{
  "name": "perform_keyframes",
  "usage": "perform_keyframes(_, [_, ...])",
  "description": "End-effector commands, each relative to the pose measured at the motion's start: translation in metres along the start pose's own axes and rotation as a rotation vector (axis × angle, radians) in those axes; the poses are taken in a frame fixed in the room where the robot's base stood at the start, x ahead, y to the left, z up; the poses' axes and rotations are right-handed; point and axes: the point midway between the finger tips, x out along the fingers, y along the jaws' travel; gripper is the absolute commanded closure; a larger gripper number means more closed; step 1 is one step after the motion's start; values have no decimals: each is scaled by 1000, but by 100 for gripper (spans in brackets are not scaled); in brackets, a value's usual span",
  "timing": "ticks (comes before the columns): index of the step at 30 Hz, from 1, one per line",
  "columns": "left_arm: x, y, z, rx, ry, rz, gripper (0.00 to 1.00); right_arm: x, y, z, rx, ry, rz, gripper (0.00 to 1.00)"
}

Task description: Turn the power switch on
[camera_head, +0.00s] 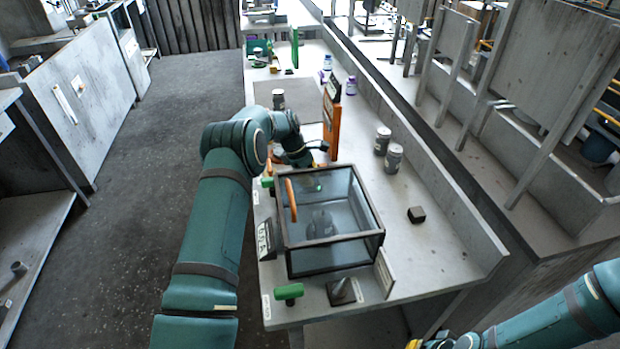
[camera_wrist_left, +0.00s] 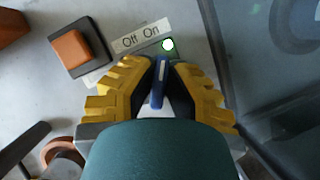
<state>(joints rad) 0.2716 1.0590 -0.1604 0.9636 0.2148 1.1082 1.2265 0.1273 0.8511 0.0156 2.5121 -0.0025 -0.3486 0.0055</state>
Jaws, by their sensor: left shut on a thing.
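A label reading "Off On" (camera_wrist_left: 140,38) lies flat on the bench in the left wrist view. A small round white-green light (camera_wrist_left: 167,44) sits beside its "On" end. A blue switch lever (camera_wrist_left: 159,82) stands just below the light. My left gripper (camera_wrist_left: 161,75) has its yellow fingers shut around this lever, which leans slightly. The switch's base is partly hidden by the fingers. In the head view my left arm reaches to the far side of the glass box, and the switch is too small to make out. My right gripper (camera_head: 427,343) barely shows at the bottom edge.
A dark-framed glass box (camera_head: 362,252) stands close beside the left gripper. An orange-brown button on a dark base (camera_wrist_left: 75,52) is left of the label. An orange upright part (camera_head: 331,125), grey cans (camera_head: 382,141) and a dark cube (camera_head: 416,214) stand on the bench.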

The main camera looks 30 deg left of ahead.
Motion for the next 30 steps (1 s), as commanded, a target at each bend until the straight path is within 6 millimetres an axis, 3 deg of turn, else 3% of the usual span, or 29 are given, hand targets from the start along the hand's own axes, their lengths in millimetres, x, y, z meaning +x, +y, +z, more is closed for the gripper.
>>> perform_keyframes(5, [3, -2, 0, 0, -2, -6, 100, 0, 0, 0, 0, 0, 0, 100])
perform_keyframes(6, [3, -2, 0, 0, -2, -6, 80, 0, 0, 0, 0, 0, 0, 100])
perform_keyframes(8, [3, -1, 0, 0, -1, -6, 59, 0, 0, 0, 0, 0, 0, 100])
perform_keyframes(20, [-5, 0, 0, -1, 0, 0, 58, 0, 0, 0, 0, 0, 0, 100])
perform_keyframes(30, [-66, 0, 0, -1, 1, 2, 58, 0, 0, 0, 0, 0, 0, 100])
